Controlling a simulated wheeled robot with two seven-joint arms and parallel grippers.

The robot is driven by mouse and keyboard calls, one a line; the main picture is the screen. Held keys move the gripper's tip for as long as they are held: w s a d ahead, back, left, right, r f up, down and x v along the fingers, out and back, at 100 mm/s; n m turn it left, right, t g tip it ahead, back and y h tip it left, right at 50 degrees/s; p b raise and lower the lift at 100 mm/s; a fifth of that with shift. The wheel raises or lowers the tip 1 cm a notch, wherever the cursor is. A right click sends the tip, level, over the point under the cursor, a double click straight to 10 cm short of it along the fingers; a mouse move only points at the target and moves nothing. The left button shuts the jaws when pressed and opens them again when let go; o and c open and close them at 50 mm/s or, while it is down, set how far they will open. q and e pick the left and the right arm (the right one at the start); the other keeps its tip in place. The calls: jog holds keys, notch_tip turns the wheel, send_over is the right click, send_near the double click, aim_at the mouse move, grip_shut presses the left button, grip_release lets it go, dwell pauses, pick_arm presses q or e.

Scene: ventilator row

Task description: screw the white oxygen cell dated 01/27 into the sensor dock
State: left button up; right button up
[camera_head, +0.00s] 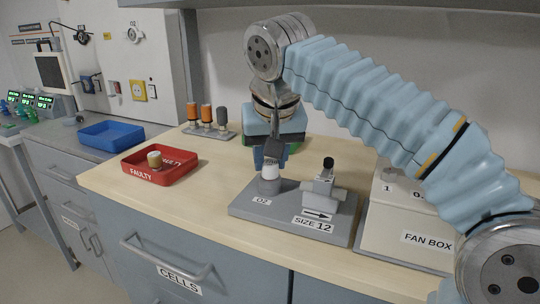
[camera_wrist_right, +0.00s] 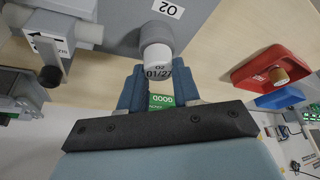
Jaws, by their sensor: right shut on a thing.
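The white oxygen cell (camera_wrist_right: 157,68), marked O2 and 01/27, is between the fingers of my right gripper (camera_head: 271,160). The gripper points down and is shut on the cell, with the fingers also showing in the right wrist view (camera_wrist_right: 158,80). In the head view the white cell (camera_head: 270,171) is upright over the grey O2 post (camera_head: 268,187) of the sensor dock (camera_head: 246,207). Its lower end meets the post's top, with no gap that I can see. How far it is threaded in cannot be told. My left gripper is not in view.
Right of the post, the dock carries a grey fitting (camera_head: 321,187) with a black top. A FAN BOX (camera_head: 405,230) stands further right. A red FAULTY tray (camera_head: 138,175) holds a tan-topped cell (camera_head: 154,159). A blue tray (camera_head: 105,127) and capped cells (camera_head: 206,114) are behind.

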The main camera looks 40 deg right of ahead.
jog(key=m+h, duration=0.1)
jog(key=m, duration=0.2)
jog(key=shift+m+g, duration=0.4)
jog(key=m, duration=0.2)
jog(key=shift+m+g+h, duration=0.3)
jog(key=shift+g+h, duration=0.1)
jog(key=shift+m+g+h, duration=0.3)
jog(key=shift+m+g, duration=0.6)
jog(key=shift+m, duration=1.6)
jog(key=o, duration=1.1)
jog(key=shift+o, duration=0.2)
